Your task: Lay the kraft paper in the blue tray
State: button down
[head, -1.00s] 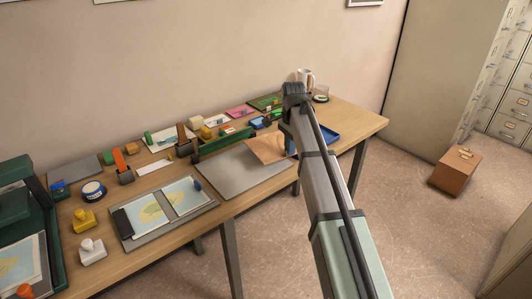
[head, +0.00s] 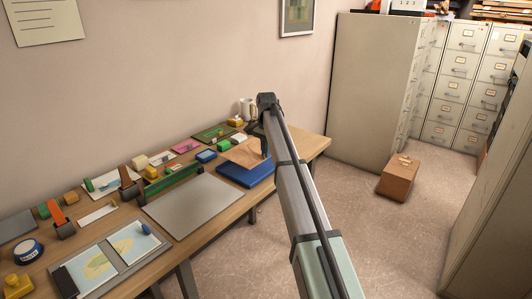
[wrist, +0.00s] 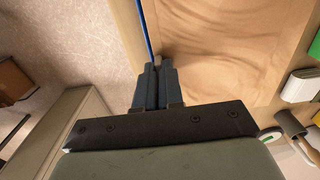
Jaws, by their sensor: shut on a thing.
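The kraft paper (head: 242,153) is a tan sheet over the back part of the blue tray (head: 240,180), near the right end of the desk. My gripper (head: 265,156) is shut on the paper's right edge. In the wrist view the closed fingers (wrist: 157,66) meet the edge of the paper (wrist: 225,45), which fills much of the picture. A thin strip of the blue tray (wrist: 146,32) shows beside the fingers. The tray's front wall is visible; much of its inside is hidden by the paper. I cannot tell whether the paper touches the tray floor.
A bare grey board (head: 192,208) lies left of the tray. A brown box (head: 398,180) sits on the floor to the right.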

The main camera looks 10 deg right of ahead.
jog(key=shift+f, duration=0.1)
dwell(0.3)
jog(key=shift+f, duration=2.9)
jog(key=shift+f, duration=0.5)
jog(key=c, duration=1.2)
grip_release()
jog(key=shift+s, duration=0.1)
jog(key=shift+d, duration=0.1)
jog(key=c, duration=0.3)
jog(key=shift+o, duration=0.5)
